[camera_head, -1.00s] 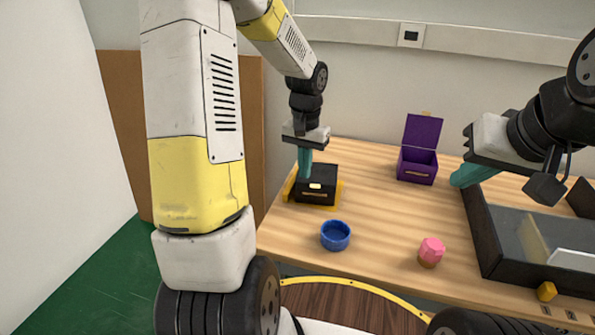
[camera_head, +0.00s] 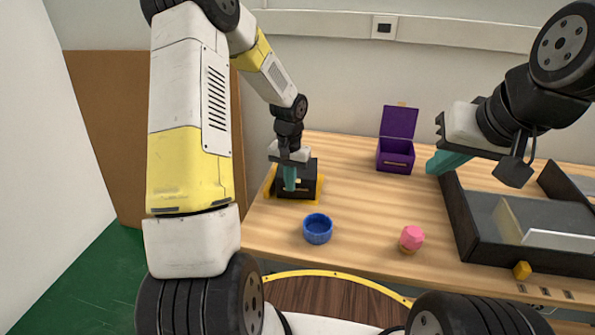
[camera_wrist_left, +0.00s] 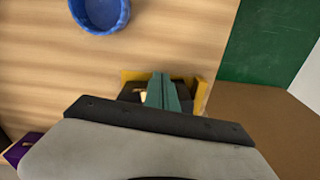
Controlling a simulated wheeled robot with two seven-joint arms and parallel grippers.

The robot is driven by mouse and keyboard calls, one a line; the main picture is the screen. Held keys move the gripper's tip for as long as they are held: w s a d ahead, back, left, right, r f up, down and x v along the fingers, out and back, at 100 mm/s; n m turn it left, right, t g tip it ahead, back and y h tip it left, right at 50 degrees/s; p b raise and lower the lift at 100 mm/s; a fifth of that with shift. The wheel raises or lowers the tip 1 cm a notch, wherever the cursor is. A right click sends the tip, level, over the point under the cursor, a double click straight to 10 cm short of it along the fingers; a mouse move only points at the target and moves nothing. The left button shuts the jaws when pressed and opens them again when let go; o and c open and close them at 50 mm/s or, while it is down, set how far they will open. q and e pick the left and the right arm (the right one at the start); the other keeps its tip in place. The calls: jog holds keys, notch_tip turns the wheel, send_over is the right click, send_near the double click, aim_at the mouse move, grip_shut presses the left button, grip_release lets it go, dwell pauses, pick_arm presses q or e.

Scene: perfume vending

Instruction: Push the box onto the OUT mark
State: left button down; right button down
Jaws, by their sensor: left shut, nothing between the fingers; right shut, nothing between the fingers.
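A small black box (camera_head: 309,178) with a gold front piece sits at the left end of the wooden table, within a yellow bracket-like marking (camera_head: 270,186). I cannot read any OUT lettering. My left gripper (camera_head: 290,188) is shut and empty, its teal fingers pointing down over the box's left part; whether they touch it I cannot tell. In the left wrist view the fingers (camera_wrist_left: 162,90) cover much of the box (camera_wrist_left: 130,95), between yellow edges (camera_wrist_left: 202,92). My right gripper (camera_head: 430,168) is shut and empty, above the table near the tray.
An open purple box (camera_head: 395,160) stands at the back. A blue bowl (camera_head: 317,231) and a pink-topped item (camera_head: 411,238) stand near the front edge. A dark tray (camera_head: 470,245) fills the right. The table's middle is clear.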

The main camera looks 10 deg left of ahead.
pick_arm(q)
jog(key=shift+w+d, duration=0.2)
jog(key=shift+w, duration=0.95)
jog(key=shift+s, duration=0.15)
